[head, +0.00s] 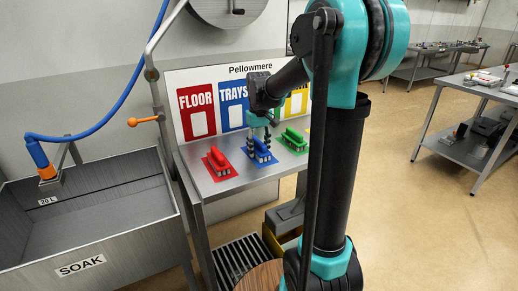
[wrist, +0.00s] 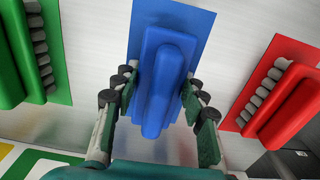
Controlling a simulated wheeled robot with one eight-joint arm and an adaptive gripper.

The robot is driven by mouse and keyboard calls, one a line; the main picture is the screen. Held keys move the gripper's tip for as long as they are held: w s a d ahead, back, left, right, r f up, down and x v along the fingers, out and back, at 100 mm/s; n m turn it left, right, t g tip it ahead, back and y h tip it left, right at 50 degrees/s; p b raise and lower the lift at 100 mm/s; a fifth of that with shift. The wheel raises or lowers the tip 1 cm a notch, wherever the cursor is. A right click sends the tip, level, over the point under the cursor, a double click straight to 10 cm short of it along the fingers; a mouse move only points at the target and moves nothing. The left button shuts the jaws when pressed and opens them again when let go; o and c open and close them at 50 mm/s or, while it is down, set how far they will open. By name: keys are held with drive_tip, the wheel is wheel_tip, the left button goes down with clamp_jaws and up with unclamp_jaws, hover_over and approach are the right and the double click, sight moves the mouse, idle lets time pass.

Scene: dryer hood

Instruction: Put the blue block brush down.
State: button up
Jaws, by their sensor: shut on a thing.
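The blue block brush (head: 262,155) is between the fingers of my gripper (head: 259,143), over the blue mat (head: 261,165) on the steel table. In the wrist view the blue brush (wrist: 163,75) points lengthwise up the picture, with the fingers of my gripper (wrist: 157,98) closed on its two sides. The blue mat (wrist: 202,28) shows behind it, and the brush's near end reaches past the mat's lower edge in that view. The brush's underside is hidden, so I cannot tell whether it touches the mat.
A red brush (head: 217,158) on a red mat lies left of the blue one, and a green brush (head: 294,138) on a green mat lies right. Behind stands a sign board (head: 238,80) with coloured panels. A steel sink (head: 85,230) marked SOAK is at the left.

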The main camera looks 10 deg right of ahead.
sight(259, 141)
drive_tip(key=o, duration=1.2)
wheel_tip(259, 141, up, 12)
drive_tip(key=shift+r, duration=0.1)
